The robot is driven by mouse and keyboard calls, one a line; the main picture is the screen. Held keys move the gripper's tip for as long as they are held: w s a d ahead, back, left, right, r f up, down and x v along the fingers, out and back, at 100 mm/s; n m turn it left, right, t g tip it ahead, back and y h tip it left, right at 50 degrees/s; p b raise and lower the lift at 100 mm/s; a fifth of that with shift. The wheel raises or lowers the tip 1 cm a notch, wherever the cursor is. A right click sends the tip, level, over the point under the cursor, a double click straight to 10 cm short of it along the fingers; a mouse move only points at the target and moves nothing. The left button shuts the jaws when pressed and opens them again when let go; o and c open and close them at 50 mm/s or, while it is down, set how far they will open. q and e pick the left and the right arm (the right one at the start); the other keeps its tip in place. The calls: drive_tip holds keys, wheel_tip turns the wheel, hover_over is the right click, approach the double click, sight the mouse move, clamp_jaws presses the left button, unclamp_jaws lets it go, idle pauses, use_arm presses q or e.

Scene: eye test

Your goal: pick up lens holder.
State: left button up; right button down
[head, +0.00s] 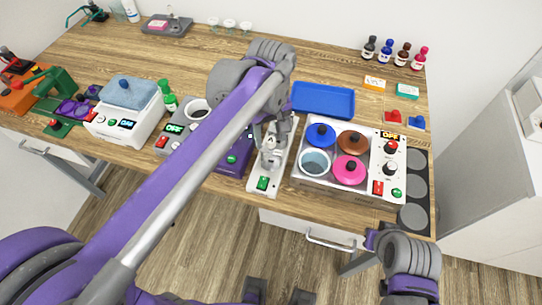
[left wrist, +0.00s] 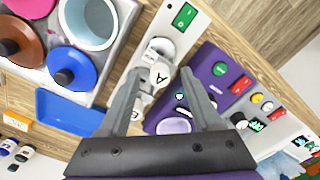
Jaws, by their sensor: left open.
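A narrow white base (head: 263,184) with a green switch stands at the table's front edge. It also shows in the left wrist view (left wrist: 172,32). On it stand small grey-white pieces, one with a round face marked A (left wrist: 161,74); the lens holder seems to be among them, but I cannot tell which piece it is. My left gripper (head: 273,140) is above this base, open. In the left wrist view its fingers (left wrist: 163,75) lie on either side of the marked piece in the picture; I cannot tell whether they touch it.
A purple device (head: 233,158) stands close left of the base. A white cooker (head: 310,184) with several pots stands close right. A blue tray (head: 323,99) lies behind. Bottles (head: 386,50) stand at the back right. The table's middle back is mostly clear.

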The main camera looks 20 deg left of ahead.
use_arm(q)
drive_tip(key=shift+f, duration=0.85)
clamp_jaws()
idle(0.8)
